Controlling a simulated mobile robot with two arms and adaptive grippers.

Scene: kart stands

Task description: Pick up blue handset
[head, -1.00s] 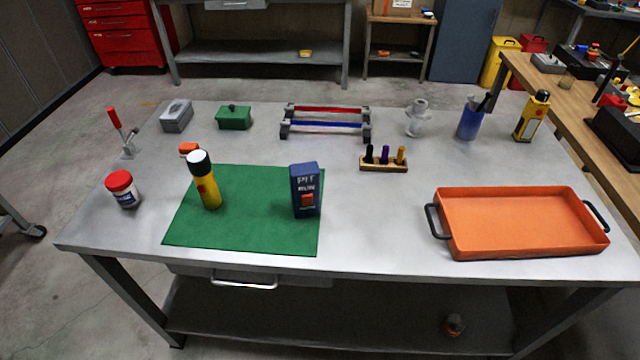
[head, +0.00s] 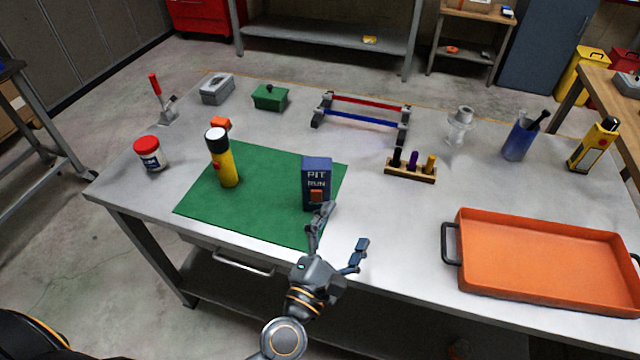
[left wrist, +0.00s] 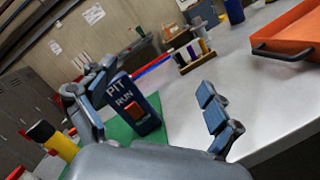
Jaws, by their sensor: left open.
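The blue handset (head: 316,180), a dark blue upright block lettered PIT RUN with an orange switch, stands on the right part of a green mat (head: 255,215). My left gripper (head: 341,232) is open and empty at the table's front edge, just in front of the handset and to its right. In the head view one fingertip overlaps the handset's lower edge; I cannot tell whether they touch. In the left wrist view the handset (left wrist: 132,105) shows between the open fingers, nearer the left one. My right gripper is not in view.
A yellow flashlight (head: 222,160) stands on the mat, left of the handset. A red-lidded jar (head: 149,155) is farther left. A wooden holder (head: 411,172) with several pegs and an orange tray (head: 550,262) are to the right. The table between mat and tray is clear.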

